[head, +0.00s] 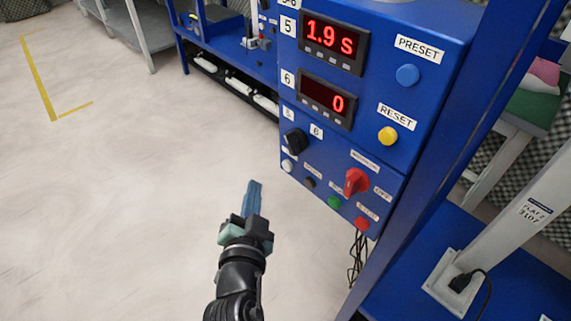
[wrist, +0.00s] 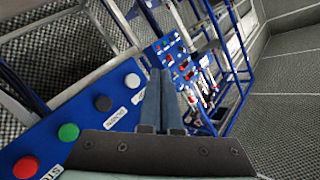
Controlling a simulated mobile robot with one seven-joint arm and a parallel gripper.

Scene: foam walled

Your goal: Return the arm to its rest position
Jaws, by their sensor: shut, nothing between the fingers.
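My gripper (head: 253,190) is in the lower middle of the head view, with its blue fingers together and nothing between them. It is over the pale floor, to the left of the blue control panel (head: 437,128), and looks apart from it. In the wrist view my gripper's fingers (wrist: 162,75) are side by side and point past the blue panel (wrist: 30,135) on the left. My dark arm comes up from the bottom edge of the head view.
The panel bears a red rotary switch (head: 355,182), a black knob (head: 295,140), a yellow button (head: 388,136), a blue button (head: 407,75) and two red displays. A blue post stands right of it. Black cables (head: 356,255) hang below. The floor (head: 110,200) at left is clear.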

